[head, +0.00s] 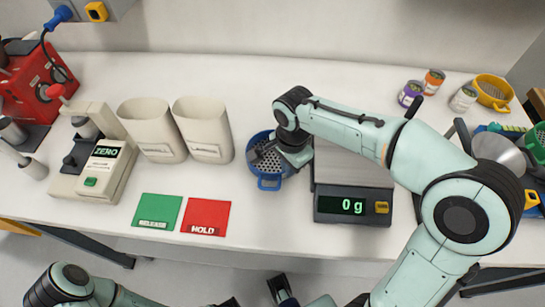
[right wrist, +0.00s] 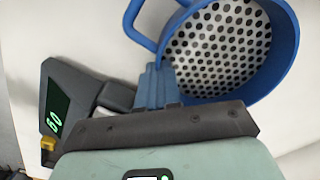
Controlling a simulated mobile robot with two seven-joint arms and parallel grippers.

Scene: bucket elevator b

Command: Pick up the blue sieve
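The blue sieve (head: 268,181) stands on the white worktop, left of the scale, with its loop handle toward the front. My right gripper (head: 268,152) is over its upper right part and hides some of it. In the right wrist view the sieve (right wrist: 285,60) shows its round wall, holed bottom and handle. The blue fingers of my right gripper (right wrist: 160,80) are together at the sieve's rim beside the handle and look shut on its wall. My left arm shows at the bottom left of the head view; its gripper's opening cannot be made out.
The scale (head: 350,205) reads 0 g, close to the right of the sieve. Two beige cups (head: 203,130) stand left of it. Green (head: 158,211) and red (head: 205,217) cards lie at the front. A yellow sieve (head: 493,91) and small jars stand at the back right.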

